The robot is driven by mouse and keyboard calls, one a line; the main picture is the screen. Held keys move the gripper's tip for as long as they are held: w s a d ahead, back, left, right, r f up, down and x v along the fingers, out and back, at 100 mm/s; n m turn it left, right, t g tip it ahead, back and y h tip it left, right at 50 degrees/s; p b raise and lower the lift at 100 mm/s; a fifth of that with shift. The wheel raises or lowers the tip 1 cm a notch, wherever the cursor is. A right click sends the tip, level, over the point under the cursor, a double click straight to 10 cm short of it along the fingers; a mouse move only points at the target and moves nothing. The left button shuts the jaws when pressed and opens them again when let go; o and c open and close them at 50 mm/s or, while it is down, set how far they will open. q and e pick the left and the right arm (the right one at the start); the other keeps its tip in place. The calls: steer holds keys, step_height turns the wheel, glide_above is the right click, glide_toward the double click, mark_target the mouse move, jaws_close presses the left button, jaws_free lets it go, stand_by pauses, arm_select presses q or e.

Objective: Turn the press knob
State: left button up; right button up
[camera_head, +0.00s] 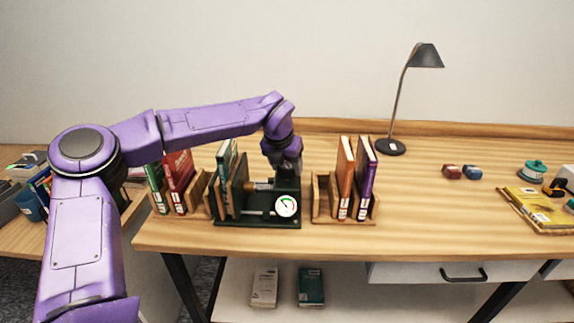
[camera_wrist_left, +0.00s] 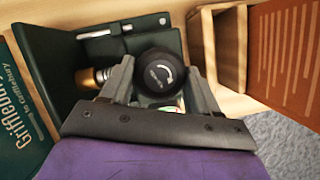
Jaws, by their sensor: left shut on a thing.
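The press (camera_head: 258,221) is a dark green machine with a round white gauge (camera_head: 286,205) on its front. It stands on the desk between two wooden book racks. The press knob (camera_wrist_left: 160,72) is round and black with a white curved arrow, seen from above in the left wrist view. My left gripper (camera_head: 287,173) reaches down onto the press from above. Its two grey fingers lie on either side of the knob and are shut on it. In the head view the gripper hides the knob. My right gripper is in neither view.
A teal book (camera_head: 226,160) stands in the press's left side. Wooden racks with books stand close by on the left (camera_head: 196,190) and right (camera_head: 322,200). A desk lamp (camera_head: 391,147) stands behind to the right. The desk's middle right is mostly clear.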

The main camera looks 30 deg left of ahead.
arm_select(q)
steer(key=o, duration=1)
steer(key=shift+o, duration=0.2)
steer(key=a+b+v, duration=0.1)
steer(key=v, duration=0.9)
steer(key=shift+d+r, duration=0.3)
steer(key=shift+d, duration=0.15)
steer(key=shift+s, duration=0.1)
